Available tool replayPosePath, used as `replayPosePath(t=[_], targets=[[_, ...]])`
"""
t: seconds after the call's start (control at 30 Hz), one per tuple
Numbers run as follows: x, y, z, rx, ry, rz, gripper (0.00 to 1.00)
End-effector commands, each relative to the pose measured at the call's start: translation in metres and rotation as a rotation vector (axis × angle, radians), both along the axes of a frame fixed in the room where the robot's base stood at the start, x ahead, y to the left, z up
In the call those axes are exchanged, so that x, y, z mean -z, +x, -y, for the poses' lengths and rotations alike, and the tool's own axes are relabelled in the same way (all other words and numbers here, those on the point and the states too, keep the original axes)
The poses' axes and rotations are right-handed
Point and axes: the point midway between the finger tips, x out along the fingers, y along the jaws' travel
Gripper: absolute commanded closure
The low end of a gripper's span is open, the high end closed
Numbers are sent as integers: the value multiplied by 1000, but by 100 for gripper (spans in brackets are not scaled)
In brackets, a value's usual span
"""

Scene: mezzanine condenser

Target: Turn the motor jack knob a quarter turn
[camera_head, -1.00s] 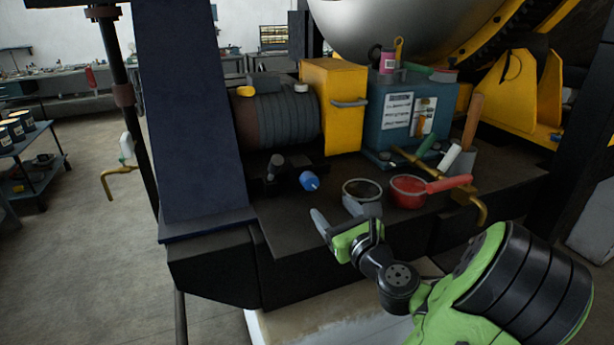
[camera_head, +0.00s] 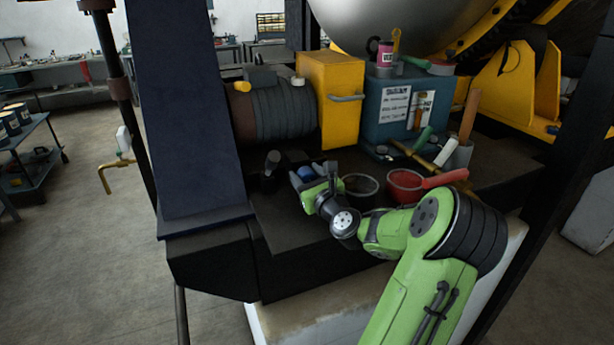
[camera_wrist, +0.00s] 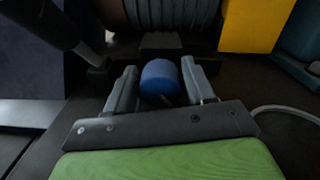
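The blue knob (camera_wrist: 162,82) stands between the two fingers of my gripper (camera_wrist: 161,88) in the wrist view. Dark gaps show on both sides of it, so the fingers are open around it and do not visibly touch it. In the head view my gripper (camera_head: 312,178) is at the front of the motor, and the blue knob (camera_head: 306,172) is partly hidden behind it. The ribbed motor (camera_head: 282,112) sits on the dark deck behind the knob.
A dark upright post (camera_head: 271,165) stands just left of the knob. A dark-rimmed bowl (camera_head: 360,187) and a red pan (camera_head: 404,186) sit close to the right of my gripper. A yellow box (camera_head: 331,95) and a teal box (camera_head: 385,115) stand behind.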

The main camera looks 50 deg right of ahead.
Motion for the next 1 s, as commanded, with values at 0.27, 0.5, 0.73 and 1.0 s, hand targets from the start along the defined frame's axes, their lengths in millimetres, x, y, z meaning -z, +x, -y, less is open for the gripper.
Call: replayPosePath(t=[0.27,0.5,0.73,1.0], targets=[[0,0,0,0,-1,0,86],[1,1,-1,0,-208,-126,86],[1,0,-1,0,-349,-208,86],[1,0,-1,-1,-345,-206,46]])
